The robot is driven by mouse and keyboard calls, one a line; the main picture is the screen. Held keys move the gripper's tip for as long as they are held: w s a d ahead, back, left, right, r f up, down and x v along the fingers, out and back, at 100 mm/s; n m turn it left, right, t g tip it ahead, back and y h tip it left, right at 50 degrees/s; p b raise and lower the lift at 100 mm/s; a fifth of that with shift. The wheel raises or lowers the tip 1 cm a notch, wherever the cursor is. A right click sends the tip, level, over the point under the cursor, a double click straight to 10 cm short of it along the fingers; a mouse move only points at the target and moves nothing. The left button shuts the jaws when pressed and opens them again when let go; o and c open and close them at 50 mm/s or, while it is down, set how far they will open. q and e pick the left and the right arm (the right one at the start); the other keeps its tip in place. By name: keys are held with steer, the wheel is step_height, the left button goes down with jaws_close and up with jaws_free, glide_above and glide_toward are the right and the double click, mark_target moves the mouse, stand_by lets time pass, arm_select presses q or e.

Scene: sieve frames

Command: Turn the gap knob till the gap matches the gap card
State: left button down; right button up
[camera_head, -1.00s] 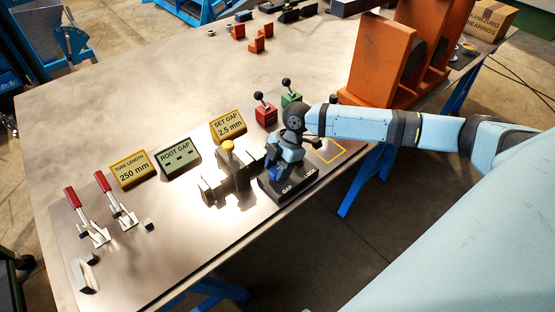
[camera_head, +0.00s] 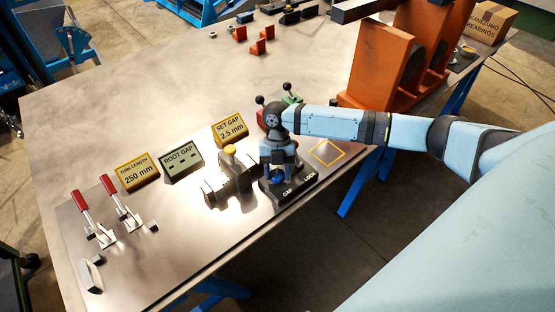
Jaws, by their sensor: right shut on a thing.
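The yellow set gap card (camera_head: 230,130) reads 2.5 mm and stands behind the fixture. The green root gap display (camera_head: 181,162) shows only dashes. A black base (camera_head: 288,193) marked GAP and LOCK sits near the table's front edge. My right gripper (camera_head: 278,175) points down over the GAP side and is shut on the gap knob, which it mostly hides; a dark blue part shows between the fingers. The metal fixture with a yellow-topped knob (camera_head: 230,150) stands just left of the gripper. My left gripper is not in view.
Two red-handled clamps (camera_head: 82,201) and the tube length card (camera_head: 137,173) are at the left. Ball-topped levers (camera_head: 289,88) stand behind my right wrist. A large orange stand (camera_head: 378,65) is at the right. The table's middle is clear.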

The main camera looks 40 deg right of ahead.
steer(key=n+h, duration=0.1)
steer(key=n, duration=0.4)
steer(key=shift+g+h, duration=0.4)
stand_by(0.3)
steer(key=o, duration=0.9)
steer(key=v, duration=1.3)
steer(key=shift+a+r, duration=0.15)
steer(key=shift+r, duration=0.3)
